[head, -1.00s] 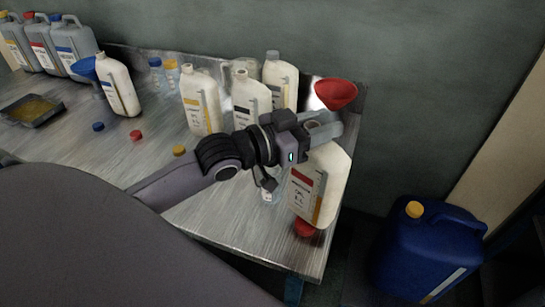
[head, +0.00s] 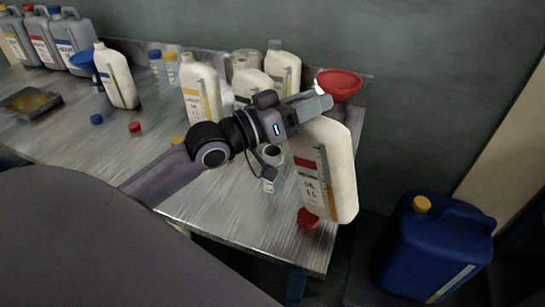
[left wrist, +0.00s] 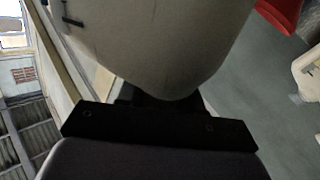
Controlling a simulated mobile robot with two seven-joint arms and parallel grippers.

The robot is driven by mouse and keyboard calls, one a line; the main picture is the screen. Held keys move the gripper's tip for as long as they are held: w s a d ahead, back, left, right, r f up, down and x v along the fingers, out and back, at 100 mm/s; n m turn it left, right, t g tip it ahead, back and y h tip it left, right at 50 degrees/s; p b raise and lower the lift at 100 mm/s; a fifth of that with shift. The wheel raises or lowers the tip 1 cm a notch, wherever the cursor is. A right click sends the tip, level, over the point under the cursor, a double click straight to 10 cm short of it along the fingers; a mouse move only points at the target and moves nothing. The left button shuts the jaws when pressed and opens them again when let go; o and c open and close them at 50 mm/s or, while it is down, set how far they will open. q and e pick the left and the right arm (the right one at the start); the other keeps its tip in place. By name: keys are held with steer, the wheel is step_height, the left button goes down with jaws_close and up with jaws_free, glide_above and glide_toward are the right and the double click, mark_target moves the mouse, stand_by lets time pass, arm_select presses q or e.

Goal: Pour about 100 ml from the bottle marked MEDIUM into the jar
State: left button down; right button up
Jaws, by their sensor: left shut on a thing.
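My left gripper (head: 308,106) is shut on a large cream bottle (head: 338,165) with a red-banded label, near the table's right end. The bottle is tilted slightly, its top leaning left; its mouth is hidden behind the gripper. The small label print is hard to read. A small clear jar (head: 268,185) stands just left of the bottle, partly covered by my gripper's parts. In the left wrist view the bottle's pale body (left wrist: 160,45) fills the top middle. My right gripper is not in view.
A red cap (head: 308,218) lies below the bottle near the table edge. A red funnel (head: 338,84) stands behind the gripper. Several cream bottles (head: 203,92) stand at the back. A blue canister (head: 435,250) is on the floor at right.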

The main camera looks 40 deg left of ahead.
arm_select(q)
steer(key=a+f+n+t+y+b, duration=0.2)
steer(key=a+f+n+t+b, duration=0.1)
steer(key=n+b, duration=0.4)
steer(key=a+f+n, duration=0.1)
steer(key=n, duration=0.2)
steer(key=shift+w+f+t, duration=0.25)
steer(key=shift+f+t, duration=0.05)
steer(key=shift+t, duration=0.1)
steer(key=shift+a, duration=0.15)
steer(key=shift+r+n+y, duration=0.1)
steer(key=shift+n+y, duration=0.2)
steer(key=shift+n, duration=0.3)
steer(key=shift+f+n, duration=0.2)
steer(key=shift+n, duration=0.1)
stand_by(0.5)
steer(key=shift+a+f+t+y, duration=0.1)
steer(key=shift+t+y, duration=0.2)
steer(key=shift+f+n+y+b, duration=0.3)
steer(key=shift+f+n+y, duration=0.1)
steer(key=shift+n, duration=0.6)
stand_by(0.7)
